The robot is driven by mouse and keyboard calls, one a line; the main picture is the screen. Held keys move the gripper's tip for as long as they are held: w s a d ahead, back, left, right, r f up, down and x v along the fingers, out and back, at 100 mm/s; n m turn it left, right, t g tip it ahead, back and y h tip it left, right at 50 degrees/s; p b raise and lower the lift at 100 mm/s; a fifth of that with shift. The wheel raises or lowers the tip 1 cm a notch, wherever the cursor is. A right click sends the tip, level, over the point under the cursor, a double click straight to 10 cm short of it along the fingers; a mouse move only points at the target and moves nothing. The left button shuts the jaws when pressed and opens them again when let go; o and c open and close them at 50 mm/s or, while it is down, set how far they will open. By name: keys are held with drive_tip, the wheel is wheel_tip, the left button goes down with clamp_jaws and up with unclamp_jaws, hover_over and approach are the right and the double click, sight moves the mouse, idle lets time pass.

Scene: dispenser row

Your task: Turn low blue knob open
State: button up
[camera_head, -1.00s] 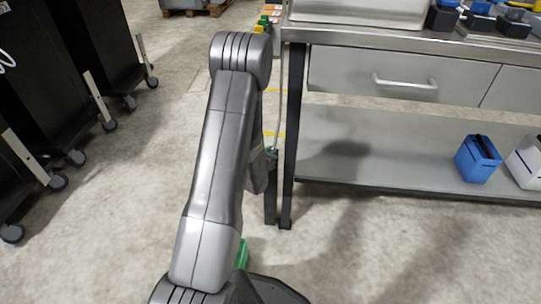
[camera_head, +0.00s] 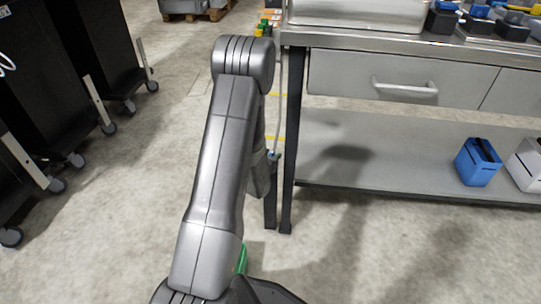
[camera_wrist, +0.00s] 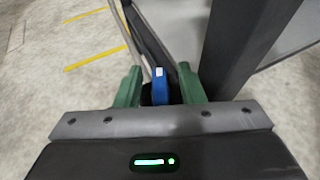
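The low blue knob (camera_wrist: 160,88) shows in the wrist view, with a small white mark near its top. It sits between the two green fingers of my gripper (camera_wrist: 159,84). The fingers are apart, with a gap visible on each side of the knob, so the gripper looks open around it. A dark body shows behind the knob, beside the table leg. In the head view a small bluish bit (camera_head: 273,156) shows by the leg, perhaps the knob. My arm hides most of the gripper there.
A dark table leg (camera_wrist: 228,45) stands close to the right finger in the wrist view. The steel table (camera_head: 380,42) has a drawer and a lower shelf with a blue container (camera_head: 477,163). Black wheeled cabinets (camera_head: 95,60) stand left. The floor between is clear.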

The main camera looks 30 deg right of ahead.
drive_tip(key=p+v, duration=0.3)
drive_tip(key=v, duration=1)
drive_tip(key=shift+s+a+r, duration=0.15)
drive_tip(key=shift+a, duration=0.2)
